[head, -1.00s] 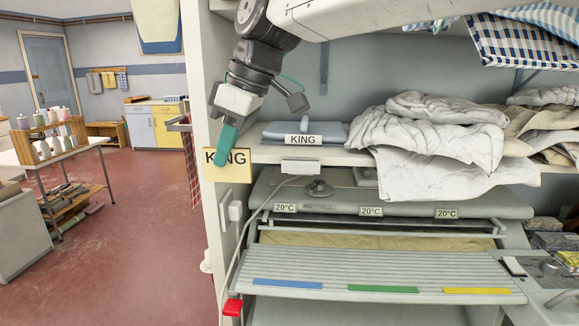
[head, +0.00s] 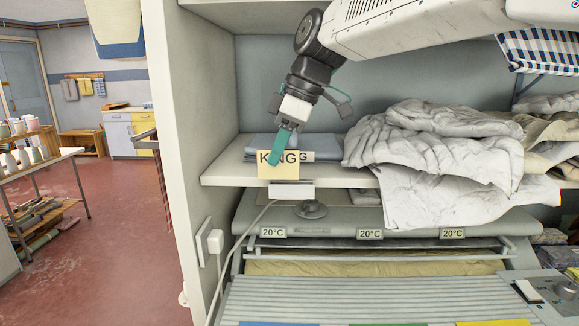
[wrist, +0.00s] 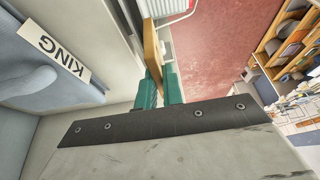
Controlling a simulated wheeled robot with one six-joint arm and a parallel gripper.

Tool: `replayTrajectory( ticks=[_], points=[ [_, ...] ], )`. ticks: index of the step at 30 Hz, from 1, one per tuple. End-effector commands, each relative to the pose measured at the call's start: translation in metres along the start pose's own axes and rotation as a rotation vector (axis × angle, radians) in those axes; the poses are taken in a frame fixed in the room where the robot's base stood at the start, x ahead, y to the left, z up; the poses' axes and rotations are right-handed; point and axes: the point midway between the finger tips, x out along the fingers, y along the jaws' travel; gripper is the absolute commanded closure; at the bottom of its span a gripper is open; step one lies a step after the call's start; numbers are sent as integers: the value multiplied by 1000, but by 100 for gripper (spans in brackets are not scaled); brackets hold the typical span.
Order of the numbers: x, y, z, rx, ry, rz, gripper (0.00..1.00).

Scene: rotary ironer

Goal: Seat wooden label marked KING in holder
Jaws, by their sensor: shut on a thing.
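The wooden label marked KING (head: 264,166) is a pale yellow plate held upright in front of the shelf edge in the head view. My gripper (head: 281,147), with green fingers, is shut on it; in the wrist view the label (wrist: 152,48) shows edge-on between the fingers (wrist: 160,86). A pale holder (head: 292,190) sits on the shelf's front edge, just below and slightly right of the label. The label appears above it; contact cannot be told. Behind it, a white KING tag on folded blue-grey cloth (head: 252,140) is partly hidden; it also shows in the wrist view (wrist: 54,51).
The shelf (head: 225,172) carries a pile of white linen (head: 425,150) to the right. Below is the ironer with several 20°C tags (head: 370,234). A cabinet side wall (head: 185,130) stands left, with open floor (head: 110,230) beyond it.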

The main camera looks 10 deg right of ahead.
Motion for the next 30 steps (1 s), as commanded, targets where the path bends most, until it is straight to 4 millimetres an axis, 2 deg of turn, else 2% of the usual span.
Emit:
replayTrajectory(
  ticks=[2, 9, 16, 22, 24, 25, 30],
  points=[
    [-3, 7, 9, 2, 0, 1, 100],
    [-6, 16, 22, -1, 0, 1, 100],
    [25, 15, 33, -4, -1, -2, 100],
    [27, 16, 34, -4, 0, -1, 100],
    [27, 15, 34, -4, 0, -1, 75],
    [27, 16, 34, -4, 0, -1, 70],
    [27, 16, 34, -4, 0, -1, 70]
  ],
)
